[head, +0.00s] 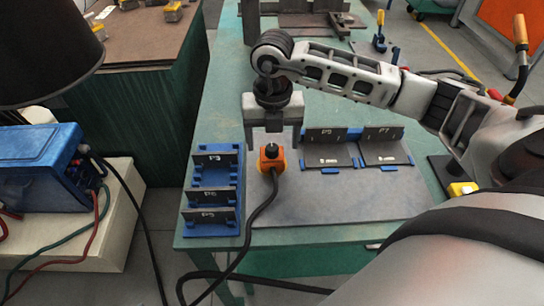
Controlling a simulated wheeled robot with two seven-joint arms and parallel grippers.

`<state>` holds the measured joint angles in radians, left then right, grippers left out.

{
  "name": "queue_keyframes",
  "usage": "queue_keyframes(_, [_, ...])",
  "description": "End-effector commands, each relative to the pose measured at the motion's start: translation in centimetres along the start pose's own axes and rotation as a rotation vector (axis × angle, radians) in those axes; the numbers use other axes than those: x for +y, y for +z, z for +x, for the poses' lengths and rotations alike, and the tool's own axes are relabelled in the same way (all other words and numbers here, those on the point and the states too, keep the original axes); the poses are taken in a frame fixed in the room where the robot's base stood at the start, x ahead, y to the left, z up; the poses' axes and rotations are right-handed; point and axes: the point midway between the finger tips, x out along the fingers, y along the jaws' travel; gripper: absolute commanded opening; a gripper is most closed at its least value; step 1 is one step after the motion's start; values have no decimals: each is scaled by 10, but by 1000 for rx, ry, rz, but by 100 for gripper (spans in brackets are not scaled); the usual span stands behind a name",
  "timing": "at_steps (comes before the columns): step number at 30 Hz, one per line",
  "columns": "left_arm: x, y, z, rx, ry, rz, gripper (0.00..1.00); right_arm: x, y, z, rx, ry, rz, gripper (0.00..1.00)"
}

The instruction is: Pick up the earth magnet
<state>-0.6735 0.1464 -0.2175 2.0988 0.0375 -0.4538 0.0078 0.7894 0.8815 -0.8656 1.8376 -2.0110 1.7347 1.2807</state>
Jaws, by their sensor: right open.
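My left gripper is not in view.
A blue rack (212,228) with upright dark plates P3, P6 and P5 stands left of the magnet. Plate fixtures, one marked P7 (384,133), stand to the right. The black cable (250,222) runs off the front edge. A blue welder (40,168) is at far left.

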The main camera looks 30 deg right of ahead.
Motion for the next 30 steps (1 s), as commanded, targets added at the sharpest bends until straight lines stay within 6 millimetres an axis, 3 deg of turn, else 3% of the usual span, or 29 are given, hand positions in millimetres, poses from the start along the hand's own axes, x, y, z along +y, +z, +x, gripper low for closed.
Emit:
queue_keyframes(6, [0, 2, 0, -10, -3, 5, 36, 1, -2, 29, 3, -1, 1, 75])
queue_keyframes(14, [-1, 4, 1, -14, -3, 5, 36, 2, -1, 33, 0, 0, 0, 75])
queue_keyframes(15, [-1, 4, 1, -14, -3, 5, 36, 2, -1, 33, 0, 0, 0, 72])
queue_keyframes(22, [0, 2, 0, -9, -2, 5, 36, 2, -1, 33, 0, 0, 0, 8])
queue_keyframes(23, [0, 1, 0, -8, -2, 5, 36, 2, 0, 31, -2, 3, 1, 4])
queue_keyframes(30, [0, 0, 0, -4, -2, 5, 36, 2, 0, 30, -3, 3, 1, 4])
